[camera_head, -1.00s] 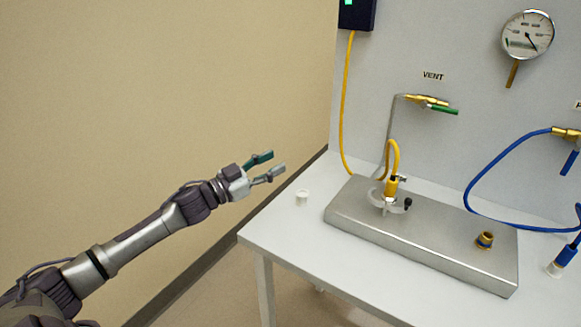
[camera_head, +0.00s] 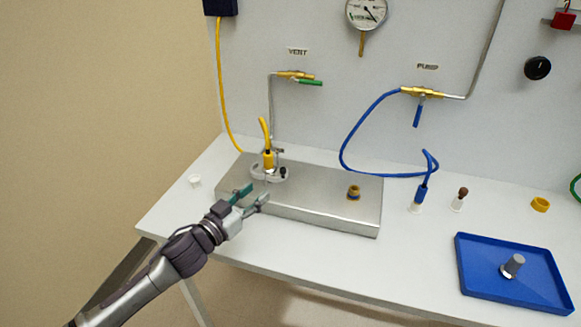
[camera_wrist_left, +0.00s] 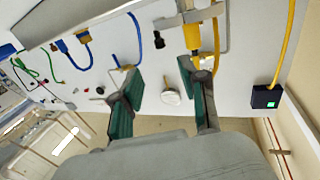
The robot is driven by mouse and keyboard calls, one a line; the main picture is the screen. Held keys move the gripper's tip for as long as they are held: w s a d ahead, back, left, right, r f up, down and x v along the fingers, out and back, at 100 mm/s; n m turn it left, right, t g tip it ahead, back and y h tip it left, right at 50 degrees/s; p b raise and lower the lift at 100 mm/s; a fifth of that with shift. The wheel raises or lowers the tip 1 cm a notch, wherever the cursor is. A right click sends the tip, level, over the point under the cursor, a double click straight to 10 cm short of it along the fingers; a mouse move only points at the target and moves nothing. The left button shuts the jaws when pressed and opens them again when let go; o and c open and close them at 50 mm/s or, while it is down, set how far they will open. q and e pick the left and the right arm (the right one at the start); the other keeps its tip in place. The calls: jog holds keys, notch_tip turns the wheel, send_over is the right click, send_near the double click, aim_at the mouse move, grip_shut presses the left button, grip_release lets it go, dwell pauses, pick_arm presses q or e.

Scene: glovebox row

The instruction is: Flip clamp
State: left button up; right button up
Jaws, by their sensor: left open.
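The clamp (camera_head: 284,173) is a silver ring with a black knob. It sits around the base of the yellow hose fitting (camera_head: 268,160) on top of the brushed metal box (camera_head: 320,195). The clamp's metal also shows at the top of the left wrist view (camera_wrist_left: 192,19), beside the yellow fitting. My left gripper (camera_head: 251,197) is open and empty. In the head view it appears just in front of the clamp, at the box's front left edge. In the left wrist view its fingers (camera_wrist_left: 158,74) are spread apart. My right gripper is not in view.
A small white cap (camera_head: 195,181) lies on the table left of the box. A brass port (camera_head: 354,192) stands on the box's right side. A blue hose fitting (camera_head: 421,195), a brown-topped vial (camera_head: 460,199) and a blue tray (camera_head: 490,288) are to the right.

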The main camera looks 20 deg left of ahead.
aim_at(281, 171)
pick_arm(q)
jog(key=p+x, duration=0.1)
jog(key=x, duration=1)
jog(key=shift+w, duration=0.15)
jog(key=shift+w+d+f, duration=0.1)
jog(key=shift+w, duration=0.35)
jog(key=shift+c, duration=2.2)
grip_shut()
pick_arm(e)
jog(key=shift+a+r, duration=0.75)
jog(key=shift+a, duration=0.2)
